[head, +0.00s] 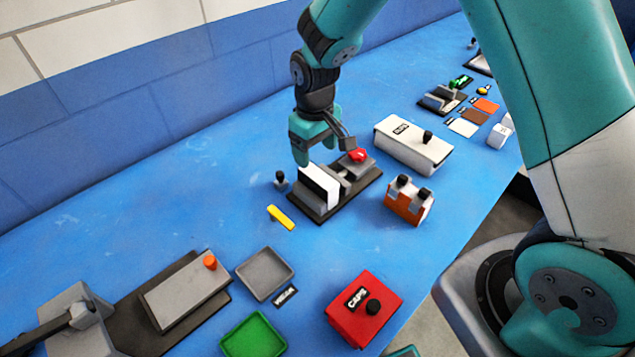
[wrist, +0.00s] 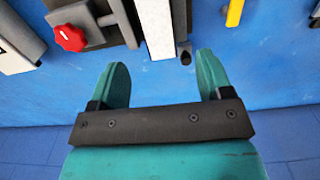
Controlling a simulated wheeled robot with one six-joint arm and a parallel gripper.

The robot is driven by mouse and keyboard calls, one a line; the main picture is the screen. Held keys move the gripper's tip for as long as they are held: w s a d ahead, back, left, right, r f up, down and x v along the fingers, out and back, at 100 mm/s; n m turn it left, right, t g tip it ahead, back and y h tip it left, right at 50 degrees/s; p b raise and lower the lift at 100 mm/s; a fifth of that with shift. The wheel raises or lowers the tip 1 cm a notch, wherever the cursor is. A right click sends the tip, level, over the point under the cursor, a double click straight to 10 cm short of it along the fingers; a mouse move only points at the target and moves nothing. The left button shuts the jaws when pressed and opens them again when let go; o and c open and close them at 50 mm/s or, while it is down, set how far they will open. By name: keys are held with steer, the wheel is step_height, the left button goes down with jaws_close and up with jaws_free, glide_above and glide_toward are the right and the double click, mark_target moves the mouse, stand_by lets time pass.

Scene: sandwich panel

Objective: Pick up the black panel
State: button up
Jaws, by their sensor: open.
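A clamp fixture (head: 362,187) with a dark base and grey jaws stands mid-table, with a red knob (wrist: 69,38) at one end. A white panel (head: 318,186) stands upright in it; the wrist view shows it too (wrist: 155,25). My gripper (head: 318,148) is open and empty, pointing down just above and behind the fixture. In the wrist view its two fingers (wrist: 163,66) are apart with nothing between them, and the white panel lies ahead, between their lines.
A yellow bar (head: 281,217) and a small dark knob (head: 281,180) are left of the fixture. A white box (head: 410,150) and an orange block (head: 402,205) stand right. A grey tray (head: 265,272), green tray (head: 253,335) and red box (head: 350,318) are in front.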

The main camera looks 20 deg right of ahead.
mark_target(319, 175)
step_height(319, 175, down, 3)
steer(key=shift+f, duration=0.2)
steer(key=shift+s+d+f+p, duration=0.15)
steer(key=shift+f+p, duration=0.45)
steer(key=shift+f, duration=0.75)
steer(key=shift+s+d+f+p, duration=0.15)
steer(key=shift+f+p, duration=0.4)
steer(key=shift+f, duration=0.8)
steer(key=c, duration=1)
